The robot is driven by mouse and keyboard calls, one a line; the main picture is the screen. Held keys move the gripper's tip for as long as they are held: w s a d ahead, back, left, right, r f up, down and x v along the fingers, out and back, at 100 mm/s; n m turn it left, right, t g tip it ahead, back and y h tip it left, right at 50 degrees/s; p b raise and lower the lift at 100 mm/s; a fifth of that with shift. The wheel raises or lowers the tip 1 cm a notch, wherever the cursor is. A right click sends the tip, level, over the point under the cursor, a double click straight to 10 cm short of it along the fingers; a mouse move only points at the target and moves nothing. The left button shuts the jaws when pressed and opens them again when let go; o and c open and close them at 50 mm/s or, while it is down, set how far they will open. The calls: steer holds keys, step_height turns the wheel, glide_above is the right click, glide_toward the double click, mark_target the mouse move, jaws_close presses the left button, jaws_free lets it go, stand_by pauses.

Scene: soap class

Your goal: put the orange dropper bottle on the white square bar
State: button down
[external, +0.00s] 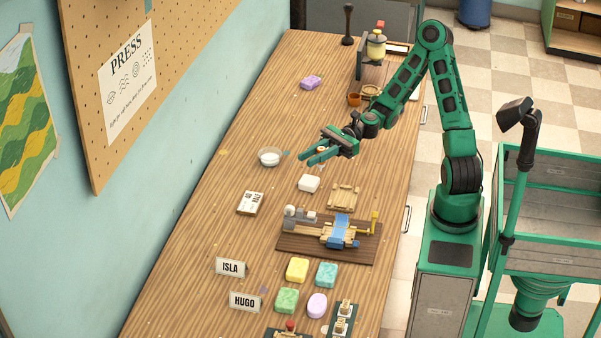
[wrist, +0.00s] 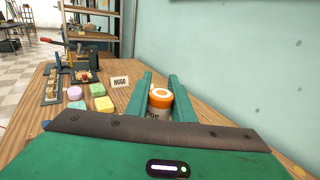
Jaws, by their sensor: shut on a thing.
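The orange dropper bottle (wrist: 160,98) is between the fingers of my gripper (wrist: 160,78) in the wrist view, its round orange and white top facing the camera. My gripper (external: 309,157) is shut on it. In the external view only a small part of the bottle (external: 321,149) shows between the green fingers. The white square bar (external: 308,183) lies on the wooden table, just below the gripper in the picture and apart from it. I do not see the bar in the wrist view.
A white bowl (external: 269,157) stands left of the gripper. A wooden rack (external: 343,196) lies right of the bar, and a board with tools (external: 290,240) is in front. Several coloured soaps and name signs lie farther forward.

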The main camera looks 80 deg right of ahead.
steer(key=w+d+f, duration=0.5)
steer(key=d+f, duration=0.4)
steer(key=f, duration=0.2)
steer(key=shift+w+f, duration=0.2)
steer(key=shift+w, duration=0.15)
steer(key=c, duration=1.5)
jaws_free()
steer(key=shift+f, duration=0.1)
steer(key=shift+c, duration=0.2)
steer(key=v, duration=1.2)
